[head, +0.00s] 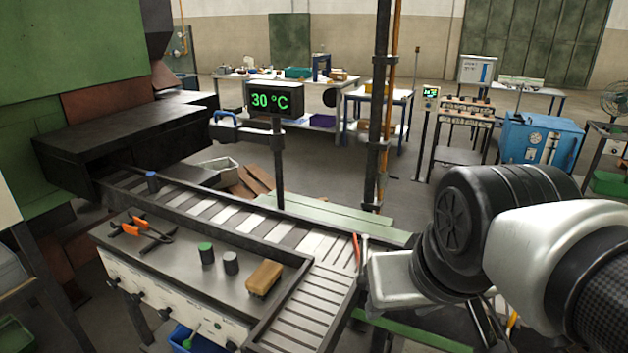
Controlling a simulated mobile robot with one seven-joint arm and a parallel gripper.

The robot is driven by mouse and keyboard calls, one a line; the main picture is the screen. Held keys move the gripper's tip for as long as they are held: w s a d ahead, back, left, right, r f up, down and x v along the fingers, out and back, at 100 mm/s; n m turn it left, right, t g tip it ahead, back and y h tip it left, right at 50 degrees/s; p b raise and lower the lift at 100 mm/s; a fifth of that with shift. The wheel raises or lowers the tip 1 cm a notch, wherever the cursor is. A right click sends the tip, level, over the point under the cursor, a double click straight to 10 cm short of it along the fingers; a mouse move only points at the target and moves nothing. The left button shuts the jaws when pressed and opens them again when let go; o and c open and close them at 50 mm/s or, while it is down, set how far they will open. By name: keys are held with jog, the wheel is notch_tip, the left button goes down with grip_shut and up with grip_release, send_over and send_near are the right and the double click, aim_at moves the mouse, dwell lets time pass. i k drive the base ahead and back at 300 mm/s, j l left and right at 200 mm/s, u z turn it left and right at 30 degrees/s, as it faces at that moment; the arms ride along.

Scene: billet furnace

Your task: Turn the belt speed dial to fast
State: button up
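A pale control panel (172,303) runs along the front of the metal bench, with several dark knobs on it. The knobs include one at the left (111,278), one beside it (138,296), one further right (165,313) and one near the lower right end (231,346). Their labels are too small to read, so I cannot tell which is the belt speed dial or where it points. My gripper (364,262) is at the right, over the conveyor's right edge and apart from the panel. Its fingers are not clear, and my arm hides part of that area.
The slatted conveyor (310,310) bends around the bench. A display (274,100) reads 30 °C. A blue bin (183,338) sits below the panel.

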aim_at(164, 315)
jog(key=u, duration=1.4)
jog(key=i+l+u, duration=0.15)
jog(key=i+j+u, duration=0.3)
jog(key=i+j, duration=0.5)
